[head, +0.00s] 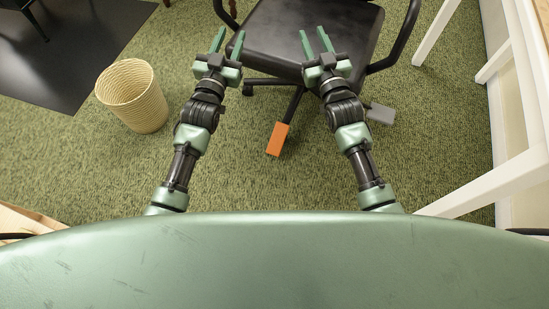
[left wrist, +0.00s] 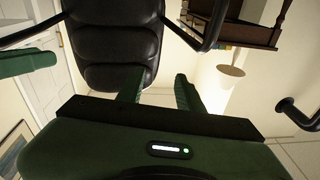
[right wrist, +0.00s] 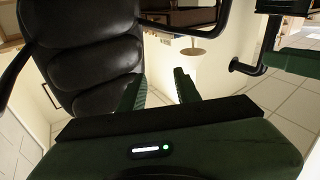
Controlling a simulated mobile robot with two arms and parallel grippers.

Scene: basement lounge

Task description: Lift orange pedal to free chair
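The orange pedal (head: 277,139) sits low over the green carpet in the head view, at the end of a dark bar under the black office chair (head: 309,32). A grey pedal (head: 381,114) is to its right, partly behind my right arm. My left gripper (head: 228,42) is open and empty beside the left front of the chair seat. My right gripper (head: 316,40) is open and empty over the seat area. Both are farther forward than the orange pedal and touch neither pedal. The chair's padded back (left wrist: 112,45) fills much of the left wrist view, and it also shows in the right wrist view (right wrist: 85,55).
A woven wastebasket (head: 133,98) stands on the carpet at the left. A dark mat (head: 65,45) lies at the upper left. White table legs (head: 490,185) stand close on the right. The carpet between the basket and the orange pedal is clear.

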